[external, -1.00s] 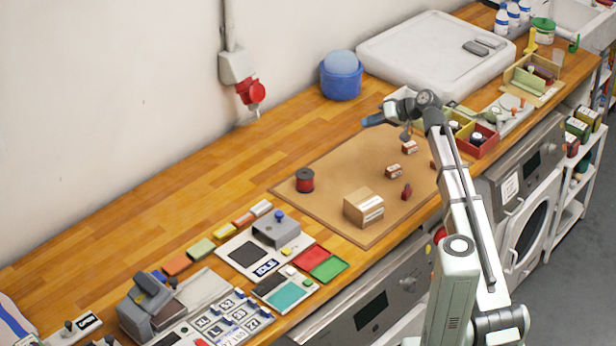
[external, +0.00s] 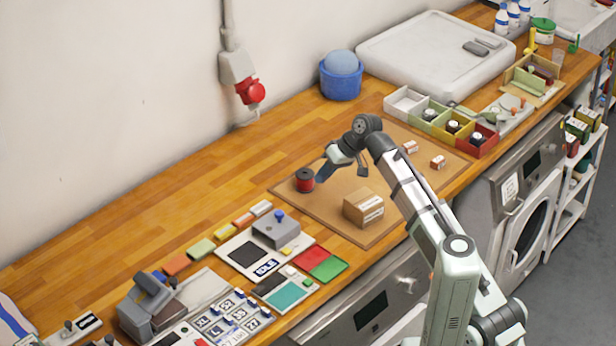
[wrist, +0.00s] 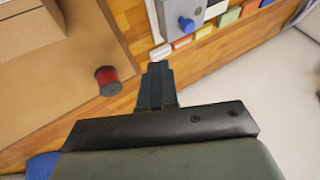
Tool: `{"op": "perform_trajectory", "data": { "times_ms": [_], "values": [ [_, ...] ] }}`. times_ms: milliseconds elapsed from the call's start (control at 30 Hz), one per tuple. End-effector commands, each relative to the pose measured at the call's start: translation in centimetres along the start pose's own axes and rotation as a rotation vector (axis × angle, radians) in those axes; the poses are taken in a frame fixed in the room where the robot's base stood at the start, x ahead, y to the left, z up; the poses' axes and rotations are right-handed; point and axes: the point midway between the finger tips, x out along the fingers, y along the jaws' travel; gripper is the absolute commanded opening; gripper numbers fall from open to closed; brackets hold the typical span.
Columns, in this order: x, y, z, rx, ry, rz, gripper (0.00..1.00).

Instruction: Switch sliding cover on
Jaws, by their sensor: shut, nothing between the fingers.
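A grey block with a blue knob (external: 277,230) sits on a pale panel (external: 228,246), beside a dark window (external: 246,255) and a label reading IDLE (external: 266,268). It looks like the sliding cover, but I cannot be sure. In the wrist view the grey block (wrist: 171,12) is at the top, beyond my fingertips, with its blue knob (wrist: 187,25) towards me. My gripper (external: 320,178) is shut and empty above the board, close to a red spool (external: 305,182). In the wrist view my gripper (wrist: 158,68) points towards the block, apart from it.
A cardboard box (external: 362,208) stands on the brown board (external: 330,208). Red and green pads (external: 328,268) lie right of the panel, coloured tiles (external: 201,248) behind it. Another grey device (external: 147,308) stands at lower left. The wooden counter along the wall is mostly clear.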

Motion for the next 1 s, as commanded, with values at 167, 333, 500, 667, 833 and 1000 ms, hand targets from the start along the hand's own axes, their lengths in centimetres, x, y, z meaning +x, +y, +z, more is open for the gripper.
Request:
{"op": "perform_trajectory", "data": {
  "times_ms": [167, 333, 500, 667, 833, 1000],
  "values": [
    [0.1, -0.2, 0.1, -0.002, -0.004, 0.002, 0.00],
    [0.1, -0.2, 0.1, -0.002, -0.004, 0.002, 0.00],
    [0.5, -0.2, 0.1, -0.002, -0.004, 0.001, 0.00],
    [2.1, -0.2, 0.1, -0.002, -0.005, 0.001, 0.00],
    [4.8, -0.2, 0.2, -0.002, -0.006, 0.001, 0.00],
    [7.5, -0.2, 0.1, -0.002, -0.006, 0.002, 0.00]
  ]
}}
